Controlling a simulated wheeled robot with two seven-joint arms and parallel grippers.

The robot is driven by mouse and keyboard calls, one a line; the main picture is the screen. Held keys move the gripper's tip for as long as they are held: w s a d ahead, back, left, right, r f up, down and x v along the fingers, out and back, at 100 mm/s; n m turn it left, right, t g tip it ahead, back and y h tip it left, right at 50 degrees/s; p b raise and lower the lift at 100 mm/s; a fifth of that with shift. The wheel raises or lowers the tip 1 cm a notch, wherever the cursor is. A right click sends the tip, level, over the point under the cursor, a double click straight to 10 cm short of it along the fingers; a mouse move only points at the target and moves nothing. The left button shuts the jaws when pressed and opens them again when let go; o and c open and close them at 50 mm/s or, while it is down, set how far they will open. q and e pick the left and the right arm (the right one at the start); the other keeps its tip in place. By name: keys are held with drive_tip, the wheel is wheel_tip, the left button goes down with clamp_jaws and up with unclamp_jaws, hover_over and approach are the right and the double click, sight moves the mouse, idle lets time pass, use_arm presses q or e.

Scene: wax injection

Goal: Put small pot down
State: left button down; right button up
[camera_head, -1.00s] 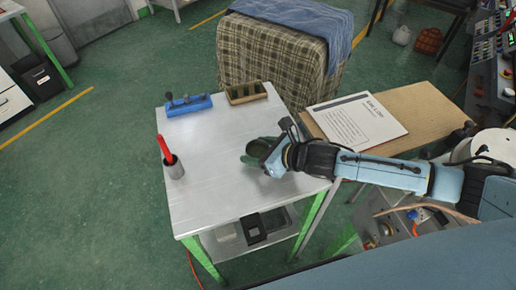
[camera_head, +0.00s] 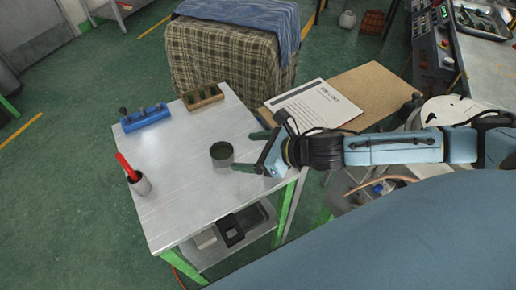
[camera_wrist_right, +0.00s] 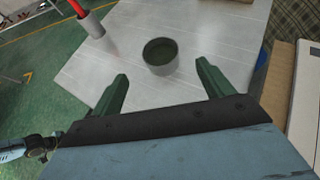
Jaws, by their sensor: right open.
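The small pot (camera_head: 222,154) is dark green-grey and round. It stands upright on the bare middle-right of the metal table (camera_head: 180,205). In the right wrist view the pot (camera_wrist_right: 161,57) is ahead of the fingertips, with a gap between. My right gripper (camera_head: 249,151) is just right of the pot. In the right wrist view its two green fingers (camera_wrist_right: 162,80) are spread apart with nothing between them.
A blue holder (camera_head: 146,117) and a brown wooden block (camera_head: 203,96) sit at the table's back. A grey cup with a red-handled tool (camera_head: 140,184) stands at the left edge. A cardboard-coloured board with a paper sheet (camera_head: 318,103) is behind my right arm.

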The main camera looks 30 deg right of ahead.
drive_tip(key=shift+v, duration=1.25)
